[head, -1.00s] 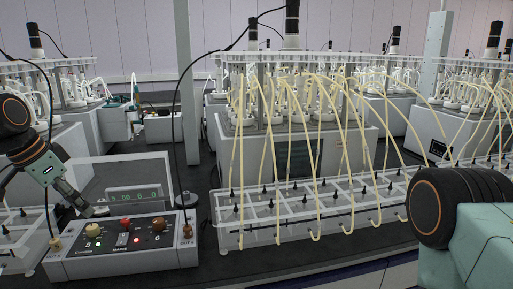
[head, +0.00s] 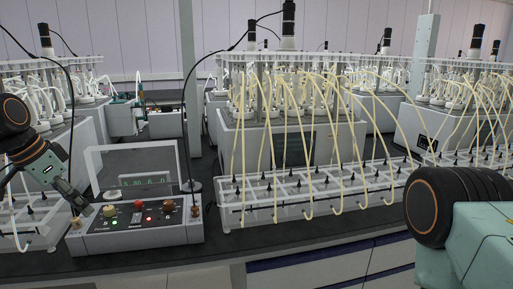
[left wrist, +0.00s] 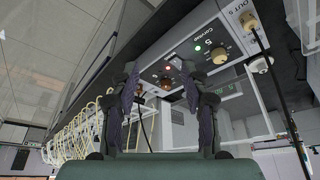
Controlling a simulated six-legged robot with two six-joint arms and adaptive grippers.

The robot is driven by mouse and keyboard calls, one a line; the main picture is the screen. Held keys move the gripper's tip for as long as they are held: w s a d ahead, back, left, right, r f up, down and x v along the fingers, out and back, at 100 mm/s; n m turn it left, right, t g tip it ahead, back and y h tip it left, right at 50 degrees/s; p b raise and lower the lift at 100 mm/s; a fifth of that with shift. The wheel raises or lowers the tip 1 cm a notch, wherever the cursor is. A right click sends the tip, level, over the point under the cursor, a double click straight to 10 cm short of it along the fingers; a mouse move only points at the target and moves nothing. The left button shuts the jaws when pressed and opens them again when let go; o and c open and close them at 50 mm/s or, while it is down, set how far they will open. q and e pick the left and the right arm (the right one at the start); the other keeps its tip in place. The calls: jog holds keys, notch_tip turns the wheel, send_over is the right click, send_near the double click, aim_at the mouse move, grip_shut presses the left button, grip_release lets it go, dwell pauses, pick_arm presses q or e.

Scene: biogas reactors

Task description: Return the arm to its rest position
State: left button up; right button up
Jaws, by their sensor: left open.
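My left gripper (head: 84,208) is at the left of the head view, just left of the control box (head: 135,236), with nothing seen between its fingers. In the left wrist view its two fingers (left wrist: 161,92) stand apart and empty. The box also shows tilted beyond the fingers in the left wrist view (left wrist: 185,55). Whether the fingers touch the box cannot be told. My right arm shows at the lower right; its gripper is out of view.
A clear rack (head: 300,208) with yellow tubes stands right of the box, before a grey reactor (head: 235,140). A black cable rises from the box. The dark bench top (head: 225,242) has a free strip along its front edge.

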pick_arm(q)
jog(key=w+d+f+n+t, duration=0.4)
jog(key=w+d+n, duration=0.1)
jog(key=s+d+f+n+y, duration=0.1)
jog(key=s+d+f, duration=0.15)
jog(key=f, duration=0.25)
jog(key=s+d+f+n+b, duration=0.1)
jog(key=s+d+f, duration=0.15)
jog(key=f, duration=0.35)
jog(key=s+d+f+n+y, duration=0.1)
jog(key=s+d+f, duration=0.1)
jog(key=s+f, duration=0.25)
jog(key=s+d+f+g, duration=0.1)
jog(key=s+f+g, duration=0.1)
jog(key=s+f, duration=0.4)
jog(key=s+d+f+g+b, duration=0.1)
jog(key=s+f, duration=0.6)
jog(key=s, duration=0.8)
jog(key=s+d+f+m+g+b, duration=0.1)
jog(key=s+f+g, duration=0.3)
jog(key=s, duration=0.7)
notch_tip(320, 180, down, 2)
jog(key=shift+s+d+f+g+y, duration=0.15)
jog(key=shift+s+d+g+y, duration=0.2)
jog(key=shift+d, duration=0.5)
jog(key=shift+o, duration=0.4)
jog(key=shift+w, duration=0.2)
